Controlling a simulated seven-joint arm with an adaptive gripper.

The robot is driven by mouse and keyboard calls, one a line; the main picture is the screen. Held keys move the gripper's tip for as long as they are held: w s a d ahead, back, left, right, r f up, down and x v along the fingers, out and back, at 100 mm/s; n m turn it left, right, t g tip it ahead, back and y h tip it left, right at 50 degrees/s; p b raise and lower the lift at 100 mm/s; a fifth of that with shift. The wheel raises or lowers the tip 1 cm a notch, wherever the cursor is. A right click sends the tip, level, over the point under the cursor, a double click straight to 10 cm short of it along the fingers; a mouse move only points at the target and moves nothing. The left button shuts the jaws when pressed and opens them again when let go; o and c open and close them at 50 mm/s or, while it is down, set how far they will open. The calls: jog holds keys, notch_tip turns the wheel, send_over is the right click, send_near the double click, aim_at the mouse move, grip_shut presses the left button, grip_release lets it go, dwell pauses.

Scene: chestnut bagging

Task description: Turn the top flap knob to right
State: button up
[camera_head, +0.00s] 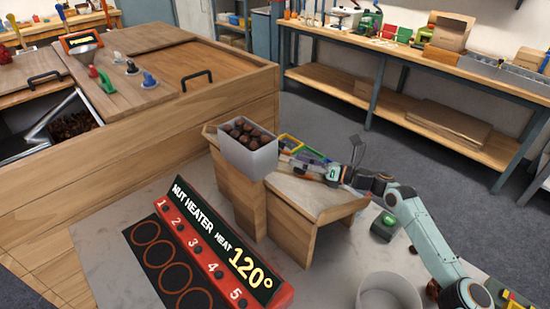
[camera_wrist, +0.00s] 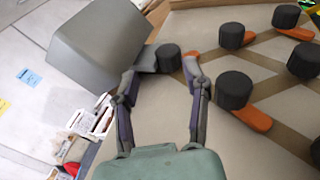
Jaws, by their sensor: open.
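Several black round knobs with orange pointers stand on a beige panel in the wrist view. One black knob (camera_wrist: 168,57) lies between the fingertips of my gripper (camera_wrist: 167,69), at the far end. An orange piece (camera_wrist: 190,63) shows just right of this knob, partly hidden by the right finger. My gripper is open, with nothing held. I cannot tell whether the fingers touch the knob. In the head view my gripper (camera_head: 303,166) is over the sloped wooden stand, and the knobs are too small or hidden to make out. No label names the top flap knob.
A grey bin of chestnuts (camera_head: 250,157) stands close left of my gripper; its wall (camera_wrist: 100,42) also shows in the wrist view. Another knob (camera_wrist: 234,90) is to the right. The red nut heater panel (camera_head: 225,250) is at front, and a white round container (camera_head: 388,294) is at front right.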

jog(key=x, duration=0.3)
jog(key=f+x, duration=0.1)
jog(key=x, duration=0.3)
jog(key=shift+f, duration=0.2)
grip_shut()
